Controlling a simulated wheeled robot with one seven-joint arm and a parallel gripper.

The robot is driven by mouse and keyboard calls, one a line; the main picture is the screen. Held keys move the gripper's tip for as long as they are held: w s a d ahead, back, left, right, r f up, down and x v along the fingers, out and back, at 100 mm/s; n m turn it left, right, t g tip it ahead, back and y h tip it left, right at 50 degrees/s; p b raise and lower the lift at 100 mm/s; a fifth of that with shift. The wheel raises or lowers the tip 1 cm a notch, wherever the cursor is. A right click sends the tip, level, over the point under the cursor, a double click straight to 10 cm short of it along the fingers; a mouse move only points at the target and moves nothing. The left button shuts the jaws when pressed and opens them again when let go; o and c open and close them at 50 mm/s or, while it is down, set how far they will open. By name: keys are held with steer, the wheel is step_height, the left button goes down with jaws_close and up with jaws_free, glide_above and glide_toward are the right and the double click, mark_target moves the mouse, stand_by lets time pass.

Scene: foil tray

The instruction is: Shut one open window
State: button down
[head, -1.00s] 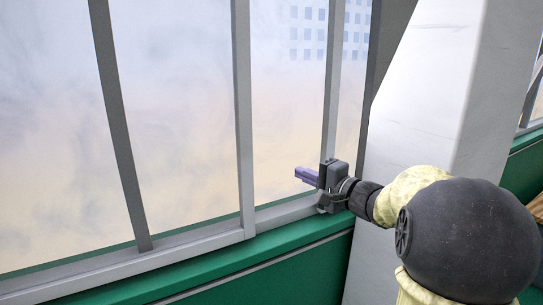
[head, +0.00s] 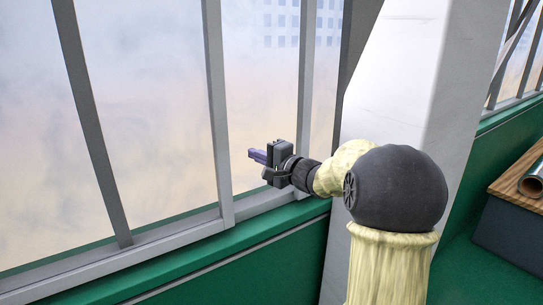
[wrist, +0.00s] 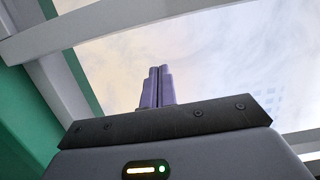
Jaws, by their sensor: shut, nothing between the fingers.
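A large window (head: 150,120) with pale glass in grey frames fills the left of the head view. It has a tilted grey upright (head: 90,120) at left, a middle upright (head: 217,120) and a right upright (head: 305,90). I cannot tell surely which pane stands open. My gripper (head: 257,156) is in front of the glass between the middle and right uprights, just above the grey sill (head: 262,200). Its purple fingers point left and are shut and empty. In the wrist view the shut fingers (wrist: 158,87) point at the glass, with grey frame bars (wrist: 130,25) around it.
A green wall (head: 250,250) runs below the window. A broad white pillar (head: 410,90) stands right of it, behind my arm. At the far right is a wooden-topped counter (head: 515,180) with a foil roll (head: 533,180).

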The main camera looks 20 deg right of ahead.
steer(key=a+p, duration=0.1)
steer(key=a, duration=0.3)
steer(key=shift+w+a, duration=0.2)
steer(key=shift+s+a, duration=0.1)
